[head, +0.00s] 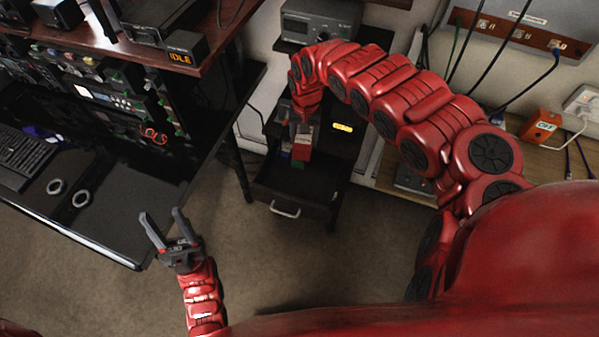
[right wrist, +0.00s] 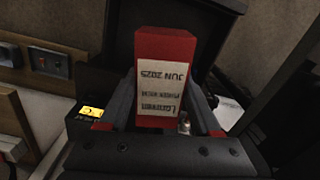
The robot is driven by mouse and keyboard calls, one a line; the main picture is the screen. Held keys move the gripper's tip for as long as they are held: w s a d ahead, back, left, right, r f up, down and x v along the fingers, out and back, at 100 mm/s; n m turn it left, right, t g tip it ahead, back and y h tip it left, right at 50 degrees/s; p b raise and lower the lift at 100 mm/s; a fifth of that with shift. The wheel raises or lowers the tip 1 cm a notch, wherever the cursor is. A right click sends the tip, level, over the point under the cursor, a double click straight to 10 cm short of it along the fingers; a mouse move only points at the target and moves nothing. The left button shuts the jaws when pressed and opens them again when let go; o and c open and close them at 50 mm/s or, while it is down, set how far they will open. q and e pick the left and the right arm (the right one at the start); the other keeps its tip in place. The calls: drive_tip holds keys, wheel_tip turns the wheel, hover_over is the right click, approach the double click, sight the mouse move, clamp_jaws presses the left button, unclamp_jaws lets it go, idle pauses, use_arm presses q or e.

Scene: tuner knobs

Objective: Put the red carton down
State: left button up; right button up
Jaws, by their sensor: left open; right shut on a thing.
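The red carton (head: 301,152) is in my right gripper (head: 302,132), over the open black drawer (head: 318,193) of a small dark cabinet. In the right wrist view the carton (right wrist: 166,47) stands between the two fingers of the gripper (right wrist: 165,98). A white label with "JUN 2025" shows on its near face. Whether the carton's underside touches anything is hidden. My left gripper (head: 162,230) is open and empty, above the carpet beside the black desk.
The black desk (head: 95,215) with a keyboard (head: 22,158) and two rings is at the left. A wooden bench (head: 395,180) is at the right. Carpet in front of the drawer is clear.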

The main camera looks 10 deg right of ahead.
drive_tip(key=s+d+f+m, duration=0.2)
drive_tip(key=s+f, duration=0.4)
drive_tip(key=f, duration=0.3)
drive_tip(key=b, duration=0.2)
hover_over(312, 192)
wheel_tip(312, 192, down, 6)
drive_tip(key=shift+a+r, duration=0.1)
drive_tip(key=shift+r, duration=0.05)
drive_tip(key=shift+w+f, duration=0.1)
drive_tip(key=shift+f, duration=2.3)
drive_tip(key=shift+f, duration=0.15)
drive_tip(key=o, duration=1.5)
